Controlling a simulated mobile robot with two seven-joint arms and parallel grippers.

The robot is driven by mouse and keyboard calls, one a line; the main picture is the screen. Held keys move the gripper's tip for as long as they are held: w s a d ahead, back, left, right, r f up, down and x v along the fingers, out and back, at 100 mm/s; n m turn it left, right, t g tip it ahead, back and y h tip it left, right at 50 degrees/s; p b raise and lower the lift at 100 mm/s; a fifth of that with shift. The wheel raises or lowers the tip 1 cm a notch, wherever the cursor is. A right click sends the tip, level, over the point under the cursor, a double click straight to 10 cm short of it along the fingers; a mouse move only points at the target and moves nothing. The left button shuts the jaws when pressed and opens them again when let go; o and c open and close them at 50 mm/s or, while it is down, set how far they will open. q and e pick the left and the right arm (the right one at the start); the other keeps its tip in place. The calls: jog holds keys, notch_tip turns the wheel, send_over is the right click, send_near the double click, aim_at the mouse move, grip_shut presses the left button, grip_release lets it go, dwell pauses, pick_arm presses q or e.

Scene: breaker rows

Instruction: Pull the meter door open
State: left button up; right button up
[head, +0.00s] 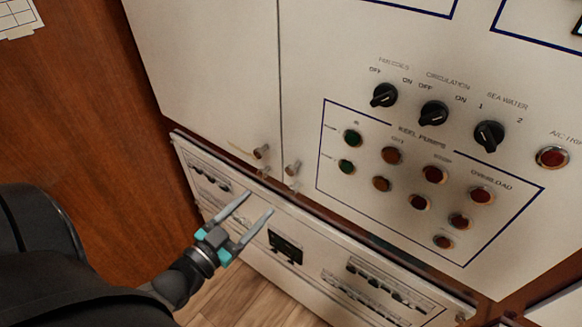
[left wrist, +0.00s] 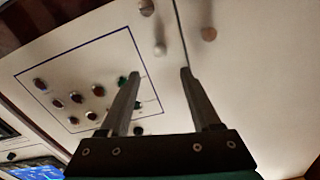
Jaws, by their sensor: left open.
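The low white panel (head: 255,268) carries rows of breakers and a small dark meter display (head: 285,246); no label marks which front is the meter door. Two small round knobs sit just above it, one on the upper left white door (head: 205,60) and one on the pump panel (head: 310,110). My left gripper (head: 259,203) is open and empty, in front of the low panel and below the knobs. In the left wrist view its two fingers (left wrist: 158,72) point toward the white fronts and a dark seam, with round knobs beyond the tips. My right gripper is out of view.
The pump panel holds black rotary switches (head: 433,113) and several coloured buttons (head: 420,202). A brown wood wall (head: 85,120) stands at the left. Wood floor (head: 235,305) shows below. In the left wrist view a lit blue screen (left wrist: 35,168) is at lower left.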

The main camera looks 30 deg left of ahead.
aim_at(289, 173)
pick_arm(q)
jog(key=w, duration=0.9)
jog(key=w+d, duration=0.1)
jog(key=w, duration=0.3)
jog(key=shift+w, duration=0.3)
grip_shut()
dwell(1.0)
